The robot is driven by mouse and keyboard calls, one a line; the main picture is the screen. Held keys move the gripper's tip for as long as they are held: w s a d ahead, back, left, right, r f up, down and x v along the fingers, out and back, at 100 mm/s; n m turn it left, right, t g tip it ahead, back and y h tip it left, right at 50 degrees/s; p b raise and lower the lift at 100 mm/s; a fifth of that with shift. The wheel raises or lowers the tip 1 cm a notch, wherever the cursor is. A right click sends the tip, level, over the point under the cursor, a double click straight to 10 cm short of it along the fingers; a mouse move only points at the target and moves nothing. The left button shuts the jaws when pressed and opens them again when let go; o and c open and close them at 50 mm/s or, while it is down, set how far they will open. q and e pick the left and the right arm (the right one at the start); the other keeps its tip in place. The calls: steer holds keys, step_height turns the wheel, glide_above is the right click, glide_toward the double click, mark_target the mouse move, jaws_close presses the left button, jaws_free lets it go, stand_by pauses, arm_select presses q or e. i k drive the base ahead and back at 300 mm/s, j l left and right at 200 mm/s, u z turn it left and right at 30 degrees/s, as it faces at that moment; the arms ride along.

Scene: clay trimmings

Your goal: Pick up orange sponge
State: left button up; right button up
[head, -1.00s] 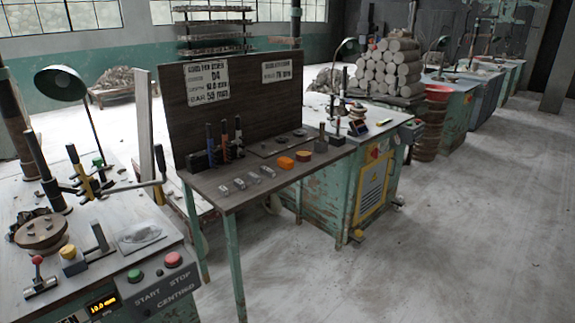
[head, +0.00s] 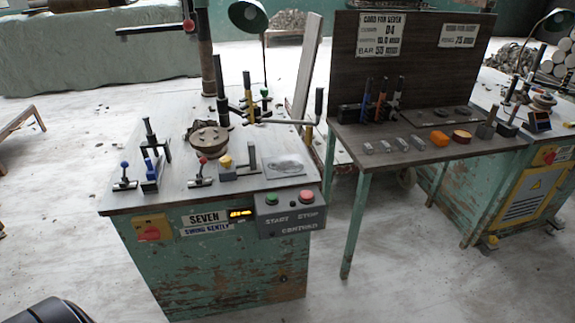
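An orange block that looks like the sponge (head: 440,138) lies on the dark brown side table (head: 410,156), right of the middle in the head view. It is small, and its texture is hard to make out. A round tub with a yellowish top and dark red side (head: 462,136) sits just to its right. Neither of my grippers shows in the head view. A dark rounded part at the bottom left corner looks like my own body.
The green machine bench (head: 222,278) stands ahead, carrying levers, a round disc (head: 209,141) and a button box (head: 291,219). Several small metal pieces lie left of the orange block. An upright board (head: 412,66) backs the side table. Floor in front is clear.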

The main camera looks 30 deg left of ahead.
mark_target(437, 138)
steer(key=i+z, duration=0.2)
steer(key=i, duration=0.3)
steer(key=i+j+z, duration=0.2)
steer(key=i, duration=0.25)
